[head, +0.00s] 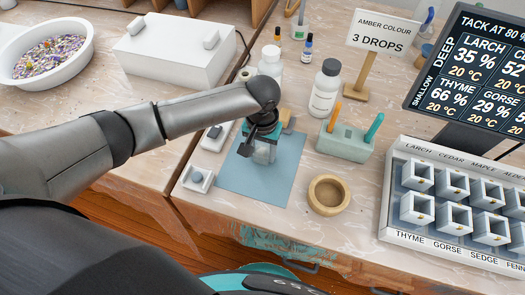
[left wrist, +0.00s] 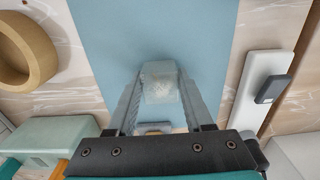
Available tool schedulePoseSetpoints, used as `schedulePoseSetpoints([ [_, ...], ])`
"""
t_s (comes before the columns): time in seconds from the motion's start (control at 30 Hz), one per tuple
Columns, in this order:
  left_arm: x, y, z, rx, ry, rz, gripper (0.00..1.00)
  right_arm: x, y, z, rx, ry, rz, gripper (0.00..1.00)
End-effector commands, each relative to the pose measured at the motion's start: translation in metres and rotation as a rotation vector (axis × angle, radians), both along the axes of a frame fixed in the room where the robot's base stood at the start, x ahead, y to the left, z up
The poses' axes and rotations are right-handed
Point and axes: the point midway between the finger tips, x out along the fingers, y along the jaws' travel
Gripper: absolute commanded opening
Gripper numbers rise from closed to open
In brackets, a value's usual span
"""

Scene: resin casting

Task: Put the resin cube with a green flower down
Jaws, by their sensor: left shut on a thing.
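My left gripper (head: 264,150) points down over the blue mat (head: 232,180) in the head view. It is shut on a clear, pale resin cube (head: 262,155). In the left wrist view the cube (left wrist: 159,82) sits between the two fingertips (left wrist: 160,95), with blue mat all around it. The cube looks cloudy, and I cannot make out a green flower inside. It is at or just above the mat; I cannot tell whether it touches. My right gripper is not in view.
A wooden bowl (head: 328,194) stands right of the mat. A pale green holder (head: 343,146) with two coloured sticks and a white bottle (head: 324,90) stand behind. Small white devices (head: 198,179) lie along the mat's left edge. A mould rack (head: 450,245) is at right. The mat's front is clear.

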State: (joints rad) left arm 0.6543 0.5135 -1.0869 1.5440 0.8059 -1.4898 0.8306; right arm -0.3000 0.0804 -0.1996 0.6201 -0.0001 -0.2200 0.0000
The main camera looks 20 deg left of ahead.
Motion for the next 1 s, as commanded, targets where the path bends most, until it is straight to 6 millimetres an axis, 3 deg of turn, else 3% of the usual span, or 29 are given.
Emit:
schedulePoseSetpoints([
  [0.27, 0.001, 0.0, 0.024, -0.002, -0.003, 0.0, 0.0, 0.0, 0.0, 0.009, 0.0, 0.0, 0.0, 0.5],
  [0.37, 0.001, 0.0, 0.044, -0.002, -0.004, -0.001, 0.0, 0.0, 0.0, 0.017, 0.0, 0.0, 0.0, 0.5],
  [0.7, 0.001, 0.0, 0.143, -0.002, -0.004, -0.001, 0.0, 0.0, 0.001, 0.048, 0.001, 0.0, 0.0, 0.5],
  [1.0, 0.001, 0.0, 0.193, -0.001, -0.001, -0.001, 0.0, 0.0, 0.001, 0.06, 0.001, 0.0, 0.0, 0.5],
])
